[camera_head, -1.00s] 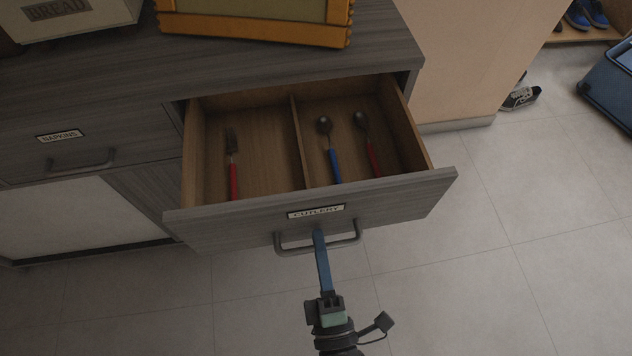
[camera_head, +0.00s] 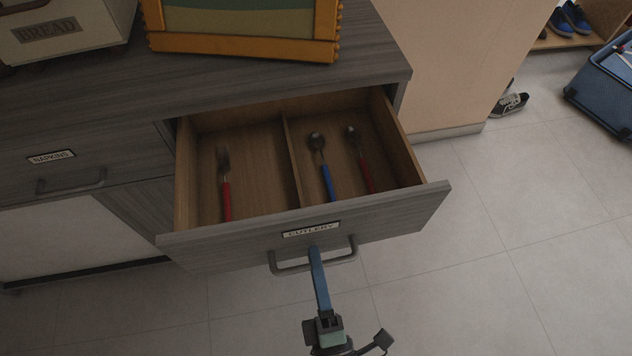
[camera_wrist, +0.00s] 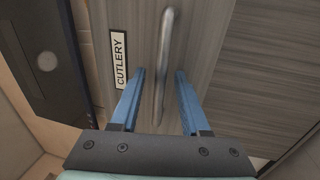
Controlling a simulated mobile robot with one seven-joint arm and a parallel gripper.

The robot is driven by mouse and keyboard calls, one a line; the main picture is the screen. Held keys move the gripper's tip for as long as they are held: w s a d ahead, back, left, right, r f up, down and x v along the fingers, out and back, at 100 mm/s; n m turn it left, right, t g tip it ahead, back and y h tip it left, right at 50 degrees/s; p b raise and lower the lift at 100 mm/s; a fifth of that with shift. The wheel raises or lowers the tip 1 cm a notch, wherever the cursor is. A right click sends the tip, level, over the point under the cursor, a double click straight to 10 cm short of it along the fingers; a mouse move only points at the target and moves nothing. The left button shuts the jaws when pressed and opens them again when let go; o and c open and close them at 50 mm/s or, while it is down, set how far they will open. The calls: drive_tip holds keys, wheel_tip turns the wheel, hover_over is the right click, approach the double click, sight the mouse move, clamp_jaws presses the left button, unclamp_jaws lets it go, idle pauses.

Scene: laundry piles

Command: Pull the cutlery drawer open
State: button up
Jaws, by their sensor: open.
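The cutlery drawer (camera_head: 392,218) stands well out from the grey cabinet, with a "CUTLERY" label on its front. Its left compartment holds a red-handled fork (camera_head: 225,184). Its right compartment holds a blue-handled spoon (camera_head: 322,166) and a red-handled spoon (camera_head: 360,160). The bar handle (camera_head: 288,268) is on the drawer front. My gripper (camera_head: 316,256) is at the middle of the handle. In the wrist view, my gripper's blue fingers (camera_wrist: 158,78) are apart, one on each side of the handle (camera_wrist: 163,68), with a gap on both sides.
The napkins drawer (camera_head: 130,163) is shut at left. A bread box (camera_head: 62,35) and an orange-framed object (camera_head: 243,45) stand on the cabinet top. A shoe (camera_head: 509,103) and a blue bin (camera_head: 600,98) are on the floor at right. The floor before the drawer is clear.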

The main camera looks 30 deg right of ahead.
drive_tip(key=v, duration=1.2)
drive_tip(key=shift+s, duration=0.4)
drive_tip(key=shift+a+f, duration=0.1)
